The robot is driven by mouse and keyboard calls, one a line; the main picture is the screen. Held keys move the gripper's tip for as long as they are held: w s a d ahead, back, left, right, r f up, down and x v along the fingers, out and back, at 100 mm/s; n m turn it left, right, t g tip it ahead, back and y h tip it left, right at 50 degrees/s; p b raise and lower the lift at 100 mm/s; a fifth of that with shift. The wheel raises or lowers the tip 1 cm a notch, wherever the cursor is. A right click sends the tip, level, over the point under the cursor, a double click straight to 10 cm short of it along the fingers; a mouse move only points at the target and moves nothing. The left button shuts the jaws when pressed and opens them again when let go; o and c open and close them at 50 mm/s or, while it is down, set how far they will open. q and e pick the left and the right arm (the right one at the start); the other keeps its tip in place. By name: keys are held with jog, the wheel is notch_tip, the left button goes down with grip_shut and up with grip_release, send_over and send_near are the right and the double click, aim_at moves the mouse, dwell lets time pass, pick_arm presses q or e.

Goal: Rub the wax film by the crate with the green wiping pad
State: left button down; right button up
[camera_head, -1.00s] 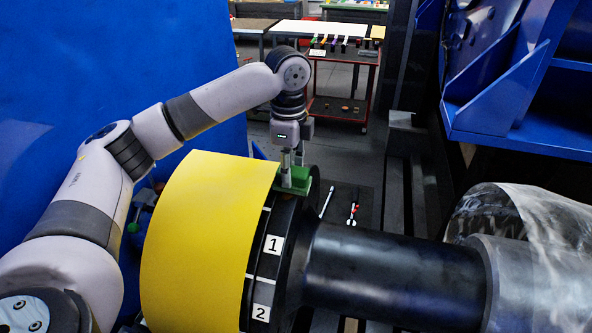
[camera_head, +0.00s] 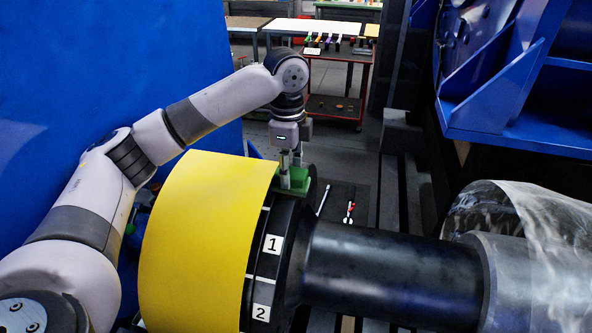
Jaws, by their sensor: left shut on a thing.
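My left gripper (camera_head: 290,161) points down and is shut on the green wiping pad (camera_head: 294,180). The pad is at the top of the black ring (camera_head: 287,215), beside the right edge of the yellow-wrapped drum (camera_head: 205,235), and appears to touch the ring. I cannot make out a wax film; the surface under the pad is hidden. I cannot identify a crate in this view. My right gripper is not in view.
White labels "1" (camera_head: 272,245) and "2" (camera_head: 261,312) mark the ring. A black shaft (camera_head: 390,270) runs right to a part under clear plastic film (camera_head: 540,225). Blue structures stand at left and upper right. A red cart (camera_head: 336,105) stands behind.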

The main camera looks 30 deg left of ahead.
pick_arm(q)
jog(key=shift+s+a, duration=0.1)
jog(key=shift+a, duration=0.4)
jog(key=shift+d+f, duration=0.2)
jog(key=shift+d, duration=0.65)
jog(key=shift+w+d, duration=0.25)
jog(key=shift+d, duration=0.6)
jog(key=shift+r, duration=0.1)
jog(key=shift+w+a+r, duration=0.1)
jog(key=shift+w+r, duration=0.05)
jog(key=shift+r, duration=2.9)
jog(key=shift+r, duration=1.5)
jog(key=shift+f, duration=0.1)
